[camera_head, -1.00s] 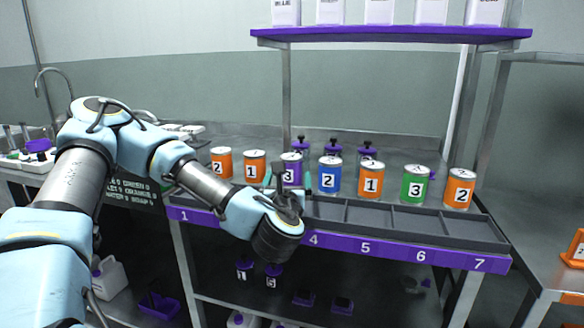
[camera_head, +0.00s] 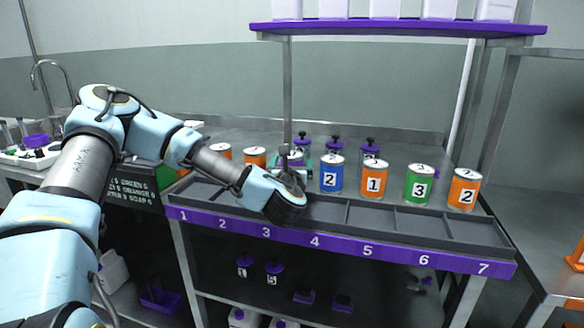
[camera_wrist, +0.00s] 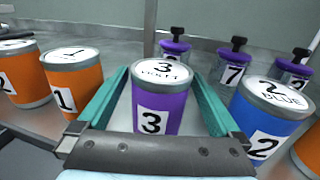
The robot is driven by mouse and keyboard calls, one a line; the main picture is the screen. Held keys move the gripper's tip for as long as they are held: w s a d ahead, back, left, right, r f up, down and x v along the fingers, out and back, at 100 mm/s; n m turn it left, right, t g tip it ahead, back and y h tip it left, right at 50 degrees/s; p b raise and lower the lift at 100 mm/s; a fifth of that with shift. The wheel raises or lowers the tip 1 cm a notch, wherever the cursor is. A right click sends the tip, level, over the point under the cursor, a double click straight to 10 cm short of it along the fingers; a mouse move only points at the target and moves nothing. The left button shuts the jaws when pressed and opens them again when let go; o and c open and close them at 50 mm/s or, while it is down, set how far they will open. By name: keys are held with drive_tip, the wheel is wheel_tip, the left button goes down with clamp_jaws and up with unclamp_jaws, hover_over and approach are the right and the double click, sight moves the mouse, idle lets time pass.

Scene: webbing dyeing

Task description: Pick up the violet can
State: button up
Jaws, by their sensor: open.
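The violet can (camera_wrist: 166,98) stands upright in the wrist view, with a white lid reading "3 VIOLET" and a white "3" label. The teal fingers of my gripper (camera_wrist: 160,92) are open, one on each side of it. A narrow gap shows beside the can, so contact is not clear. In the head view, my gripper (camera_head: 293,170) reaches over the tray to the can row. My wrist hides most of the violet can (camera_head: 293,154) there, and only its top shows.
An orange can (camera_wrist: 72,80) stands left of the violet can and a blue can (camera_wrist: 268,115) right of it. Violet-topped jars (camera_wrist: 233,62) stand behind. The numbered grey tray (camera_head: 415,224) lies in front. A violet shelf (camera_head: 400,30) hangs above.

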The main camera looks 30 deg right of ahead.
drive_tip(key=shift+x, duration=1.15)
clamp_jaws()
